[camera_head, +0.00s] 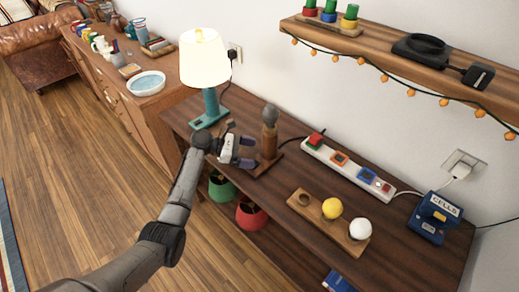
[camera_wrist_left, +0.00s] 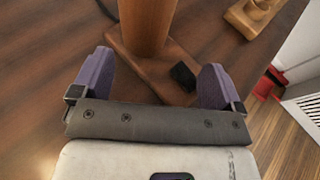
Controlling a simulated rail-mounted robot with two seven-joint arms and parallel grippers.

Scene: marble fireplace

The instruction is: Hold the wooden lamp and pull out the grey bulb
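The wooden lamp (camera_head: 268,143) stands upright on the dark table, with a grey bulb (camera_head: 270,115) in its top. My left gripper (camera_head: 247,153) is at its left side, low near the base. In the left wrist view the lamp's round post (camera_wrist_left: 146,25) rises just ahead of my left gripper (camera_wrist_left: 155,85), roughly between the line of its two purple fingers. The fingers are wide apart and do not touch the post. The lamp's wooden base (camera_wrist_left: 150,70) lies below them. The bulb is out of the wrist view. My right gripper is not in view.
A teal lamp with a lit shade (camera_head: 204,60) stands behind my left gripper. A white power strip (camera_head: 345,165) lies to the right. A wooden holder (camera_head: 318,216) carries a yellow bulb (camera_head: 332,208) and a white bulb (camera_head: 360,229). A blue box (camera_head: 434,217) stands at the far right.

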